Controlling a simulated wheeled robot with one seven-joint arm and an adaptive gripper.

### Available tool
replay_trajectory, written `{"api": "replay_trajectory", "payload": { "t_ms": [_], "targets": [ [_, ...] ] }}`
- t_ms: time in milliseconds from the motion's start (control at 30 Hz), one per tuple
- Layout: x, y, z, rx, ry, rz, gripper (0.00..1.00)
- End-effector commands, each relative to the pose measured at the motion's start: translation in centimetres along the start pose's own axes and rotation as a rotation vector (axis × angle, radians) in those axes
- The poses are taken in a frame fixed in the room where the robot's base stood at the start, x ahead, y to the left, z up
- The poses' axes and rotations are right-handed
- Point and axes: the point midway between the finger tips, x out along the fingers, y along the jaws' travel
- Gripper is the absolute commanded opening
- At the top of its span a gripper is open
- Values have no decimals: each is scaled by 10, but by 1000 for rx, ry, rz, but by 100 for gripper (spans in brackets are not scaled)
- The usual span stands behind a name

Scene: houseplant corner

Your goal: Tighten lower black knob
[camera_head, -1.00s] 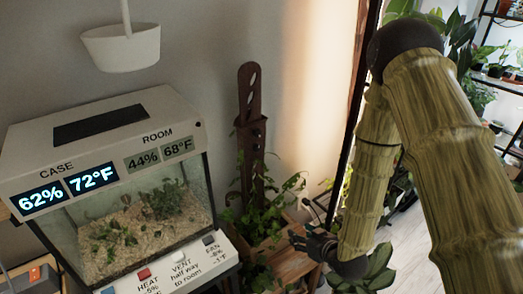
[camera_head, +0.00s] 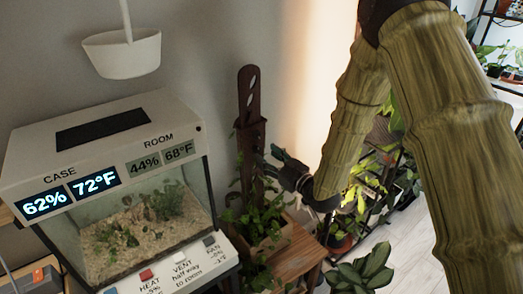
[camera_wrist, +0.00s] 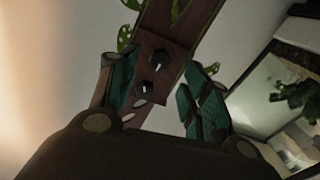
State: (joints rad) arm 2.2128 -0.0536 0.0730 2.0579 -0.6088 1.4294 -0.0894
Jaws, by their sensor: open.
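The brown wooden post (camera_head: 250,125) stands upright in a planter box. In the wrist view the post (camera_wrist: 183,42) crosses the picture at a slant and carries two black knobs, each with a white mark. That view looks upside down, so the lower black knob (camera_wrist: 160,58) seems to be the one higher in the picture, with the other knob (camera_wrist: 147,90) below it there. My gripper (camera_head: 272,163) is beside the post on its right. Its teal-padded fingers (camera_wrist: 163,90) are open, one on each side of the post in the picture, with nothing between them held.
A glass terrarium (camera_head: 90,235) with a white lid and displays stands left of the post. Leafy vines climb around the post's base above a wooden planter box (camera_head: 268,240). A white hanging pot (camera_head: 122,52) is at upper left. Potted plants stand on the floor at right.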

Motion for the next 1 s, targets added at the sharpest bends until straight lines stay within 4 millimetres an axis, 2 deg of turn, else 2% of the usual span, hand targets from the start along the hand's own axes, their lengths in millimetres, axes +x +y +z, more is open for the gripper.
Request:
{"api": "replay_trajectory", "payload": {
  "t_ms": [100, 300, 700, 733, 900, 1000],
  "targets": [
    [18, 0, -2, -1, 1, -2, 47],
    [38, 0, -1, -1, 0, 0, 47],
    [44, 0, 0, 0, 0, 1, 47],
    [44, 0, 0, 0, -1, 1, 46],
    [44, 0, 0, 0, 0, 1, 15],
    [44, 0, 0, 0, 0, 1, 1]
  ]
}}
